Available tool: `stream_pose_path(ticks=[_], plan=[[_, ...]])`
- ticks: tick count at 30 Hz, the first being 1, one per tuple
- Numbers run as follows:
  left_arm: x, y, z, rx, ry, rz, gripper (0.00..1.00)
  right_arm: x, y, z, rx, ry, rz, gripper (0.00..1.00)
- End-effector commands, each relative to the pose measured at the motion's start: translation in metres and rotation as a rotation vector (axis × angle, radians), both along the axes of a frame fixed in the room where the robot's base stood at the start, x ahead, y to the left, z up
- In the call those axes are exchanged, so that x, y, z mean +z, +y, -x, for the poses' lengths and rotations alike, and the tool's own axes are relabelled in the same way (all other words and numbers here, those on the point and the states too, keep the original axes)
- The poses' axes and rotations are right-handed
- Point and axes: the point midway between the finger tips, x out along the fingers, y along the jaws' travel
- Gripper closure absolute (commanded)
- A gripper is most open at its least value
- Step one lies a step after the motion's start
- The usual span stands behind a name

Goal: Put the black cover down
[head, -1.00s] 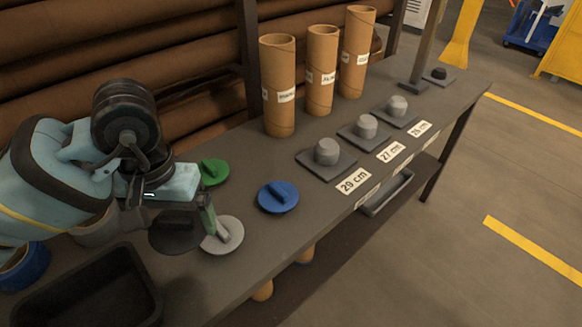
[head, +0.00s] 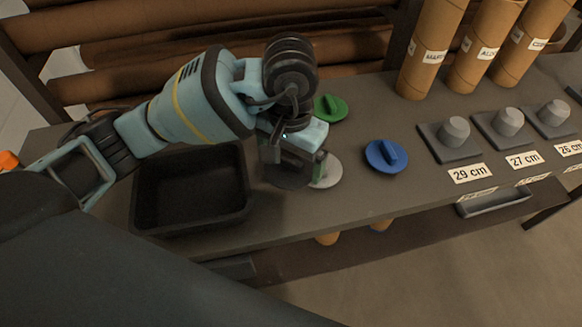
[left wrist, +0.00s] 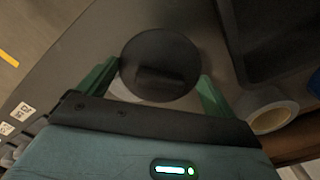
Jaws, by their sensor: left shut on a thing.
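The black cover (head: 287,178) is a dark round disc with a raised grip bar. My left gripper (head: 297,163) is shut on it, over the table left of the pale grey cover (head: 328,174). I cannot tell whether the cover touches the table. The grey cover is partly hidden behind it. My right gripper is not in view.
A black tray (head: 150,222) stands left of the gripper. A green cover (head: 330,108) lies behind and a blue cover (head: 386,156) to the right. Cardboard tubes (head: 428,50) and grey stands (head: 450,140) with size labels are at the right. A pale roll (left wrist: 272,118) shows in the wrist view.

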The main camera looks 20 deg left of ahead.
Motion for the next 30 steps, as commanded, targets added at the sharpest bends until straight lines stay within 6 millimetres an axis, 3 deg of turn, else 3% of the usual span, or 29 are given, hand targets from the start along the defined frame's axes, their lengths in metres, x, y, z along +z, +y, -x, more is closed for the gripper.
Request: stream_pose_path(ticks=[10,11,12,17,18,19,30], plan=[[-0.034,0.000,0.001,0.000,0.003,-0.001,0.32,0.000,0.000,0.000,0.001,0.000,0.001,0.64],[-0.036,0.000,0.001,0.000,0.003,-0.001,0.35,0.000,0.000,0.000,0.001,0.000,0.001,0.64],[-0.038,0.000,0.001,0.000,0.002,0.000,0.40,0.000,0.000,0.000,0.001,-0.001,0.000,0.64],[-0.039,0.000,0.001,0.000,0.004,-0.002,0.40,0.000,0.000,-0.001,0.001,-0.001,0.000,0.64],[-0.040,0.000,0.001,0.000,0.005,-0.002,0.05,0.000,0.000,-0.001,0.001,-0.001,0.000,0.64],[-0.040,0.000,0.001,0.000,0.005,-0.003,0.01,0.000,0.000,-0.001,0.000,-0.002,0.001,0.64],[-0.029,0.000,0.000,0.000,-0.001,-0.001,0.00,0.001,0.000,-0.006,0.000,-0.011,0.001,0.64]])
